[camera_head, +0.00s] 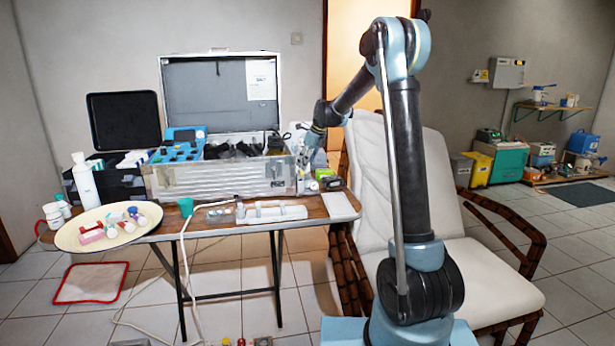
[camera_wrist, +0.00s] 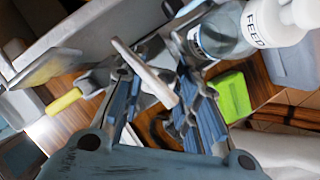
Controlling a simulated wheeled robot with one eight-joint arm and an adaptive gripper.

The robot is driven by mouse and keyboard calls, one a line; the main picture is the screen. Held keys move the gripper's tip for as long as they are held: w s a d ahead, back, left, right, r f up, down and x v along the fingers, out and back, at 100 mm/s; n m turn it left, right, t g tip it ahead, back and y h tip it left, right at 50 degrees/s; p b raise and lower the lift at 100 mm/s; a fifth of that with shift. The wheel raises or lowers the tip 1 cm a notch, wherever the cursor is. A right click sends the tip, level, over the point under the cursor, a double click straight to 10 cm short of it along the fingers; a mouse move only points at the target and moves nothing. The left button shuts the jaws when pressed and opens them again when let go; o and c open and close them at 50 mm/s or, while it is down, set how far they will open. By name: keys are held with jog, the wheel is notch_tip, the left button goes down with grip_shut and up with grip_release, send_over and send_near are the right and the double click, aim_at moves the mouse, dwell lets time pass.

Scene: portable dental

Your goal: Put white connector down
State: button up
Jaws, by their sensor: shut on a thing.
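My gripper (camera_head: 307,160) is at the right end of the open metal case, above the right part of the table (camera_head: 170,228). In the wrist view my gripper (camera_wrist: 163,95) is shut on a slim white piece, the white connector (camera_wrist: 147,72), which lies slantwise between the fingers. Its lower end is partly hidden by the fingers. The connector is too small to make out in the head view. Whether it touches anything below cannot be told.
The metal case (camera_head: 222,181) stands close to my gripper. In the wrist view a bottle labelled FEED (camera_wrist: 262,25), a green block (camera_wrist: 233,97) and a yellow-handled tool (camera_wrist: 64,102) are near the fingers. A white holder (camera_head: 272,214) lies at the table front. A plate (camera_head: 85,240) is at left.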

jog(key=shift+f, duration=2.7)
jog(key=o, duration=1.1)
jog(key=shift+c, duration=0.2)
